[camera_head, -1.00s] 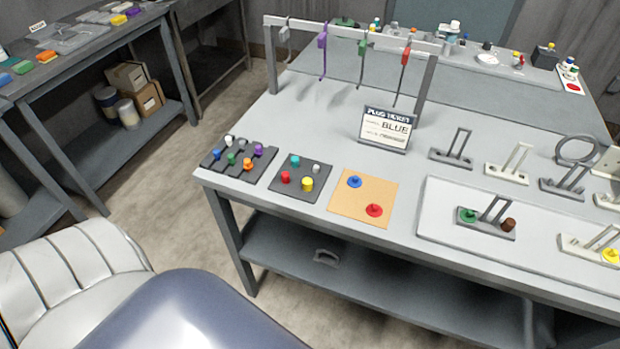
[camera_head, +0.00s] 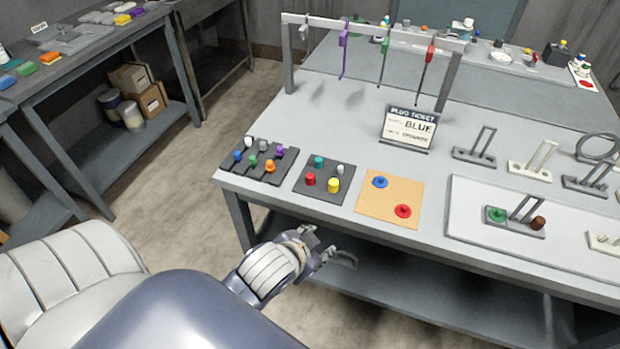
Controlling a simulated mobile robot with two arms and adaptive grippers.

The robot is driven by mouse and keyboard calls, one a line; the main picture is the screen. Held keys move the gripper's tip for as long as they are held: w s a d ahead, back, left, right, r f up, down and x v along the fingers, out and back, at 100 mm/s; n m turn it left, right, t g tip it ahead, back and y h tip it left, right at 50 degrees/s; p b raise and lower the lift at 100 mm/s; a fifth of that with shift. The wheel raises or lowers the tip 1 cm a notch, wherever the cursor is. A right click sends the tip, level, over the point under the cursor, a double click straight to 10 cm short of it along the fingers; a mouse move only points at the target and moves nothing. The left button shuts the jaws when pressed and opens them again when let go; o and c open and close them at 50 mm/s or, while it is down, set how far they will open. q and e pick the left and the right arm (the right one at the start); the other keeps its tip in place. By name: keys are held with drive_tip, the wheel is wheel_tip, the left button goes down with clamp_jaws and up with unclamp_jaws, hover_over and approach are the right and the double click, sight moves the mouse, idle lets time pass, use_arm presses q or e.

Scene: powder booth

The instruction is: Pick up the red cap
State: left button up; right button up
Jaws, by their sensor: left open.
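A red cylinder that looks like a cap (camera_head: 310,179) stands on a dark square mat (camera_head: 316,197) near the table's front edge. A red disc with a knob (camera_head: 403,211) lies on a tan board (camera_head: 375,207), to the right, beside a blue one (camera_head: 380,181). My left gripper (camera_head: 325,246) is open and empty, in front of the table edge, below the dark mat in the picture. My right gripper is not in view.
A dark rack (camera_head: 235,160) with several coloured plugs stands left of the mat. A white tray (camera_head: 470,190) with fixtures lies right. A lower shelf (camera_head: 400,285) runs under the table.

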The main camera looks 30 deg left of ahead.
use_arm(q)
drive_tip(key=w+d+r+m+t+h, duration=0.15)
drive_tip(key=w+r+m+t, duration=0.3)
drive_tip(key=w+r, duration=0.45)
drive_tip(key=w+d+r+m+t+h, duration=0.1)
drive_tip(key=w+d+r+m+t, duration=0.2)
drive_tip(key=w+r+t, duration=0.6)
drive_tip(key=s+d+r+m+g+h, duration=0.2)
drive_tip(key=d+r+m+g+h, duration=0.35)
drive_tip(key=d+m+h, duration=0.5)
drive_tip(key=s+d+r+m+g+h, duration=0.2)
drive_tip(key=d+r+m+g+h, duration=0.4)
drive_tip(key=m, duration=0.7)
drive_tip(key=m+g+y+p, duration=0.1)
drive_tip(key=m+g+y, duration=0.95)
drive_tip(key=y, duration=0.75)
hover_over(310, 175)
wheel_tip(310, 175, down, 19)
drive_tip(key=shift+w+a+f, duration=0.1)
drive_tip(key=shift+w+f, duration=0.05)
wheel_tip(310, 175, down, 5)
drive_tip(key=p, duration=0.3)
drive_tip(key=shift+f, duration=0.35)
drive_tip(key=c, duration=0.8)
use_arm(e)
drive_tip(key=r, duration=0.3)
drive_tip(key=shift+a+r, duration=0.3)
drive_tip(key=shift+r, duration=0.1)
